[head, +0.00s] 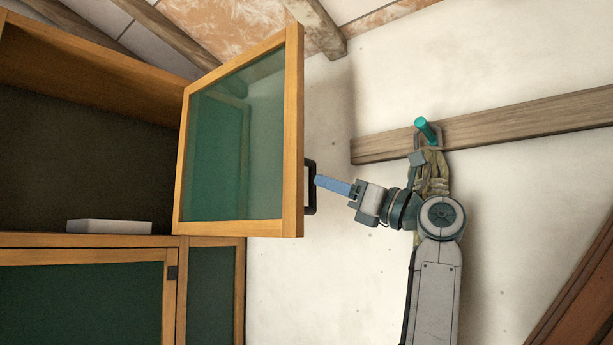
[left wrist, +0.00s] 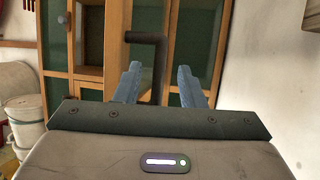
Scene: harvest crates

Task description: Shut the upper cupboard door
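The upper cupboard door (head: 237,150) has a wooden frame and a green pane, and it stands swung open from the cupboard (head: 90,60). A dark bar handle (head: 311,187) sits on its outer side near the free edge. My left gripper (head: 318,181) has blue fingers and is at the handle. In the left wrist view the two fingers of my left gripper (left wrist: 158,80) are spread, with the handle (left wrist: 160,60) between them and gaps on both sides. I cannot tell whether either finger touches it. My right gripper is not in view.
A pale flat box (head: 108,227) lies on the open cupboard's shelf. The lower cupboard door (head: 80,257) is shut. White buckets (left wrist: 25,122) stand at the left in the wrist view.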

